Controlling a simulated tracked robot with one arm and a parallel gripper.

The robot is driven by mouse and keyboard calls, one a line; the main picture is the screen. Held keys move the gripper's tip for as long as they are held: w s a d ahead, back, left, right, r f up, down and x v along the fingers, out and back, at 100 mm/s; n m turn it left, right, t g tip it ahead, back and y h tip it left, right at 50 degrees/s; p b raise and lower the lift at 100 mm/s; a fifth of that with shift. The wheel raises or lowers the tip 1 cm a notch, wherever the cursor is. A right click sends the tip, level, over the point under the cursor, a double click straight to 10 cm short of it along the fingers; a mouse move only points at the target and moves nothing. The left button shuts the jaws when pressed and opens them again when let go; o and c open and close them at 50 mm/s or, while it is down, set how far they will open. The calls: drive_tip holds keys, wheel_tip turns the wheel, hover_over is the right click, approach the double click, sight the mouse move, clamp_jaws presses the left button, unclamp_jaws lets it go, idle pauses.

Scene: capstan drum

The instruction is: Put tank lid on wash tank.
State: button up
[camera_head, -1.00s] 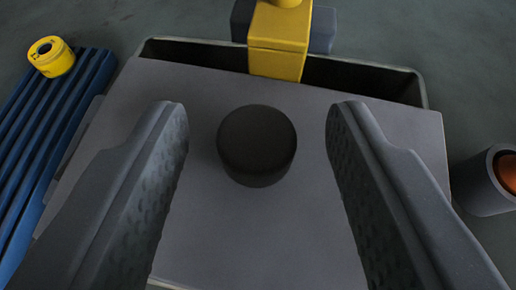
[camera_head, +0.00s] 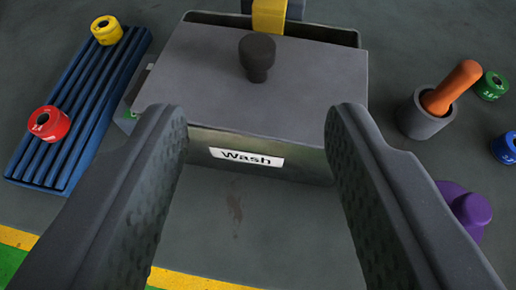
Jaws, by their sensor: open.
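The wash tank (camera_head: 312,165) is a dark box with a white "Wash" label on its front wall. The grey flat tank lid (camera_head: 200,75) lies on top of it, with a dark round knob (camera_head: 257,57) standing up from its middle. The lid covers most of the tank's top; a dark strip of opening shows along the back edge. My gripper (camera_head: 255,120) is open and empty. Its fingers are wide apart in front of the tank, nearer the camera than the lid, and the knob is beyond the fingertips.
A yellow part (camera_head: 269,16) stands at the tank's back edge. At left, a blue ribbed rack (camera_head: 85,110) holds a yellow ring (camera_head: 107,30) and a red ring (camera_head: 49,124). At right are a grey cup (camera_head: 422,120) with an orange rod (camera_head: 452,88), green and blue rings, and a purple object (camera_head: 465,208).

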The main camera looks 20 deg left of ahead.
drive_tip(key=shift+v, duration=0.75)
drive_tip(key=w+d+r+m+t, duration=0.1)
drive_tip(key=d+r, duration=0.5)
drive_tip(key=r, duration=0.3)
drive_tip(key=w+d+r+m+h, duration=0.1)
drive_tip(key=w+d+r, duration=0.1)
drive_tip(key=d+r, duration=0.45)
drive_tip(key=w+d+r+t, duration=0.1)
drive_tip(key=d+r, duration=0.3)
drive_tip(key=r, duration=0.7)
drive_tip(key=s+d+r+m+h, duration=0.1)
drive_tip(key=s+d+r+h, duration=0.1)
drive_tip(key=s+d+r, duration=0.2)
drive_tip(key=s+d+r+m+t+h, duration=0.1)
drive_tip(key=s+d+r, duration=0.3)
drive_tip(key=d+r, duration=0.7)
drive_tip(key=shift+d+m+t+h, duration=0.3)
drive_tip(key=shift+d+h, duration=0.2)
drive_tip(key=shift+d, duration=0.7)
drive_tip(key=shift+s, duration=0.15)
